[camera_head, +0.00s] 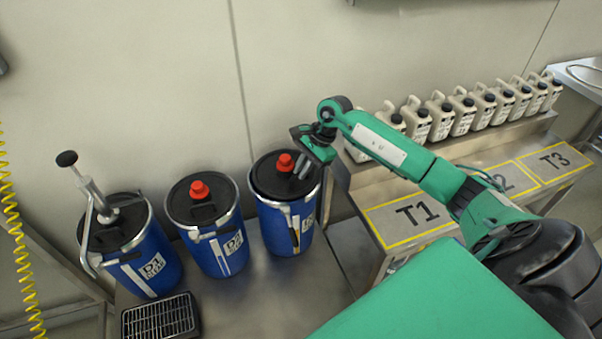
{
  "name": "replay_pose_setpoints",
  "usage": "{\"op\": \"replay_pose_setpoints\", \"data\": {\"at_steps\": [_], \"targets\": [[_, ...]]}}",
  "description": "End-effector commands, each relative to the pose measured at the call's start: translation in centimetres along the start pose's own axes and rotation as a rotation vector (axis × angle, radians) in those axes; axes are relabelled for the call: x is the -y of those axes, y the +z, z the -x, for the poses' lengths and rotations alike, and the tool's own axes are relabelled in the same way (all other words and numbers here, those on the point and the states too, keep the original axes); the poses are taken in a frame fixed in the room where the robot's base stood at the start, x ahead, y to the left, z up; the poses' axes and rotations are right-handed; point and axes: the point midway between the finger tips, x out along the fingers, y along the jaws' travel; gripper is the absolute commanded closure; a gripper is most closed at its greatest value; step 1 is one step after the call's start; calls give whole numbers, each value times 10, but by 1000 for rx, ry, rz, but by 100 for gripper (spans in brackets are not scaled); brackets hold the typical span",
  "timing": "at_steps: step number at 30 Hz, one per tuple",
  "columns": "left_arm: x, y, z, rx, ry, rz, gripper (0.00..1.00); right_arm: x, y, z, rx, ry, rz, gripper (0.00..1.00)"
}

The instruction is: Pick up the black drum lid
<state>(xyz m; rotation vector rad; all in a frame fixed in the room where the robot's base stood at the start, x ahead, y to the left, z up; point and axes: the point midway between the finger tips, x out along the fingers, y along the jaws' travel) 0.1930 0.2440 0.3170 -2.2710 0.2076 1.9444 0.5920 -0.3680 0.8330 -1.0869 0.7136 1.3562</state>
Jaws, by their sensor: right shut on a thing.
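Three blue drums with black lids stand in a row on a metal surface at the left. The right-hand drum (285,228) carries a black lid (270,180) with a red cap (285,162). The lid looks slightly tilted on the drum. My right gripper (303,172) is at this lid's right side, shut on its edge; the exact contact is partly hidden by the gripper. The middle drum (218,255) has its own black lid (196,212) with a red cap. The left drum (150,272) has a black lid with a hand pump. My left gripper is out of view.
The hand pump (92,190) rises from the left drum. A black grate (160,318) lies in front of it. A bench (410,215) marked T1, T2 and T3 stands at the right, with several beige canisters (440,118) on a raised shelf behind.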

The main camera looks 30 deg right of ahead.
Motion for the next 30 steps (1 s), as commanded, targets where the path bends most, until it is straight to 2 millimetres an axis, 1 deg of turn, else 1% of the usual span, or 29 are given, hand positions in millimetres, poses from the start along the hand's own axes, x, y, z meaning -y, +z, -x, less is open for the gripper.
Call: {"op": "replay_pose_setpoints", "data": {"at_steps": [1,5,12,18,24,30], "targets": [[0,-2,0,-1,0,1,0,2,3,9,-3,-4,3,100],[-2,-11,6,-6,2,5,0,8,13,33,-3,-6,4,100],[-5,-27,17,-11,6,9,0,20,36,88,-2,-7,4,100],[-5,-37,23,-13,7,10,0,28,52,125,-1,-6,2,100],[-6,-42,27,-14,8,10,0,32,62,150,0,-3,1,100],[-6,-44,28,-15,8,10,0,35,67,161,0,-3,1,100]]}}
